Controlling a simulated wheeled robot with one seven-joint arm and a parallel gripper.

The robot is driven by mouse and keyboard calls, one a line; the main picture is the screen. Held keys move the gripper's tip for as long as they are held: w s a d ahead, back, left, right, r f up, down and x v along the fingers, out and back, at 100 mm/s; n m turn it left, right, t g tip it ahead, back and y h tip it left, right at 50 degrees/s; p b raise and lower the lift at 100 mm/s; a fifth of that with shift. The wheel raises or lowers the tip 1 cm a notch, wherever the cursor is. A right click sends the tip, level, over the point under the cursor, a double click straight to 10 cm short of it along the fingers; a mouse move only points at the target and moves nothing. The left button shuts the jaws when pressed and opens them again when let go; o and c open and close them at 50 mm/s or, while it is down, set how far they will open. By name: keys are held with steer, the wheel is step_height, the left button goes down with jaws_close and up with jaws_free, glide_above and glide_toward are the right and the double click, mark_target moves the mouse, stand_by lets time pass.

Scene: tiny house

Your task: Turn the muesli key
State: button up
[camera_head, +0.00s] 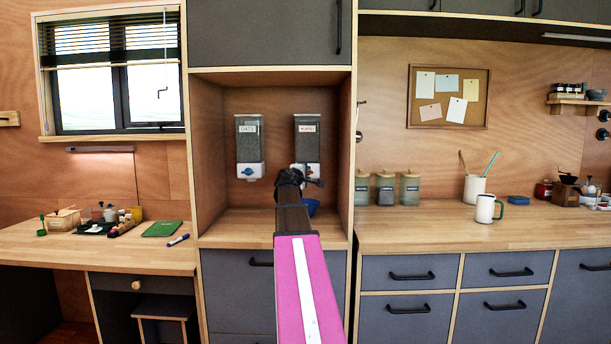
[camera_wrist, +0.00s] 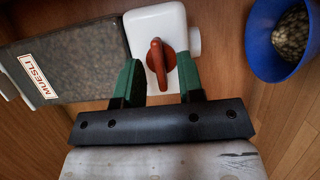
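The muesli dispenser (camera_head: 308,143) hangs on the back wall of the alcove, on the right. In the wrist view its labelled grey container (camera_wrist: 75,60) lies at the left, above a white base (camera_wrist: 153,22). The orange-red muesli key (camera_wrist: 160,68) is on the face of that base. My gripper (camera_wrist: 158,78) is open, with one green finger on each side of the key and a visible gap on both sides. In the head view my gripper (camera_head: 291,178) covers the lower front of the dispenser and hides the key.
A blue bowl (camera_wrist: 258,52) with grainy contents is beside the dispenser base in the wrist view; in the head view the bowl (camera_head: 312,206) is partly hidden by my arm. An oats dispenser (camera_head: 249,140) with a blue key hangs to the left. Alcove side walls enclose both dispensers.

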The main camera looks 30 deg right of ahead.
steer(key=shift+d, duration=0.15)
jaws_close()
steer(key=m+t+y, duration=0.1)
steer(key=m+y, duration=0.3)
steer(key=m, duration=0.3)
steer(key=m+t+y, duration=0.2)
steer(key=m+y, duration=0.1)
steer(key=m, duration=0.5)
steer(key=d+m+t+y, duration=0.1)
steer(key=m+t+y, duration=0.1)
steer(key=m+y, duration=0.2)
steer(key=shift+s+r+m+y, duration=0.1)
steer(key=shift+s+m+y, duration=0.05)
steer(key=shift+m, duration=0.8)
steer(key=shift+s+m+y, duration=0.1)
steer(key=shift+m+y, duration=0.05)
steer(key=shift+m, duration=0.8)
steer(key=shift+m+t, duration=1)
steer(key=shift+m, duration=0.9)
